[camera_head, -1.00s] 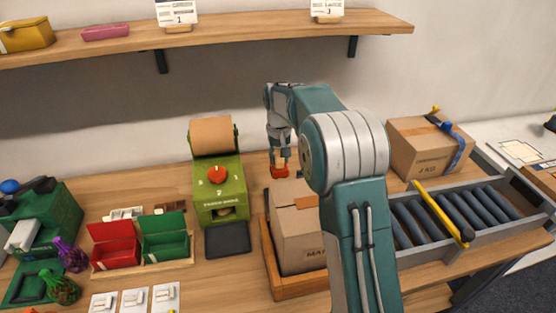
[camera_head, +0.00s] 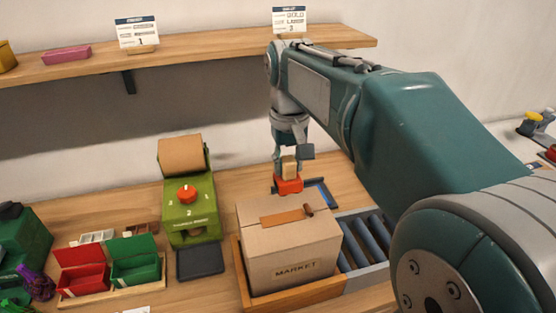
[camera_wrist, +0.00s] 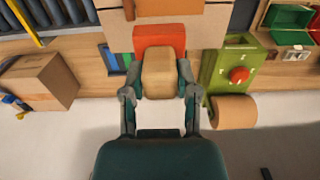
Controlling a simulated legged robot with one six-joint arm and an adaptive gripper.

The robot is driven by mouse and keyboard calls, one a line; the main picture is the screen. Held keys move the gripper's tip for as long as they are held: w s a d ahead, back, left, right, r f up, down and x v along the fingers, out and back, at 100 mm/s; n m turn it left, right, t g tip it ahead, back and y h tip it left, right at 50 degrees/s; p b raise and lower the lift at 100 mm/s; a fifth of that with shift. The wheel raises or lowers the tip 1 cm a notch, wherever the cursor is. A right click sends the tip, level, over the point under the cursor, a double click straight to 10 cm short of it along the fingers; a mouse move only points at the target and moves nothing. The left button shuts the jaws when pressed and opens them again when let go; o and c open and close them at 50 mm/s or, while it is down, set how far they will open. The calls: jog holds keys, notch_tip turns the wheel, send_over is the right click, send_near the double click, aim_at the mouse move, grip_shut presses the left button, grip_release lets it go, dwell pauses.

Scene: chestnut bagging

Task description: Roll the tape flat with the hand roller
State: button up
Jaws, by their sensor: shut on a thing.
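My gripper (camera_head: 289,172) is shut on a tool with a tan wooden grip and a red base, apparently the hand roller (camera_head: 289,186); no roller wheel is visible. It also shows in the wrist view (camera_wrist: 160,75), its tan grip between my two fingers. It is held upright behind the carton's far edge. The closed carton (camera_head: 290,244), marked MARKET, sits in a wooden tray (camera_head: 245,283). A brown strip of tape (camera_head: 284,216) lies across its top, with a small dark raised piece at its right end. In the wrist view, the tape (camera_wrist: 168,8) is at the top edge.
A green machine with a red knob (camera_head: 187,193) stands left of the carton. Red (camera_head: 82,271) and green (camera_head: 136,259) bins are farther left. A roller conveyor (camera_head: 367,243) lies right of the carton, partly behind my arm. A blue-and-dark tray (camera_head: 322,193) lies behind the carton. A shelf hangs above.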

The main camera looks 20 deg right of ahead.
aim_at(292, 182)
jog(key=shift+s+d+r, duration=0.2)
jog(key=shift+s, duration=0.35)
jog(key=shift+s+d+r, duration=0.2)
jog(key=shift+s, duration=0.3)
jog(key=shift+a+f, duration=0.25)
jog(key=shift+f, duration=0.35)
jog(key=shift+a+f, duration=0.2)
jog(key=shift+f, duration=0.4)
jog(key=shift+d+f, duration=0.15)
jog(key=shift+f, duration=0.55)
jog(key=shift+d+f, duration=0.15)
jog(key=shift+f, duration=0.5)
jog(key=shift+a+f, duration=0.15)
jog(key=shift+f, duration=0.35)
jog(key=shift+f, duration=0.4)
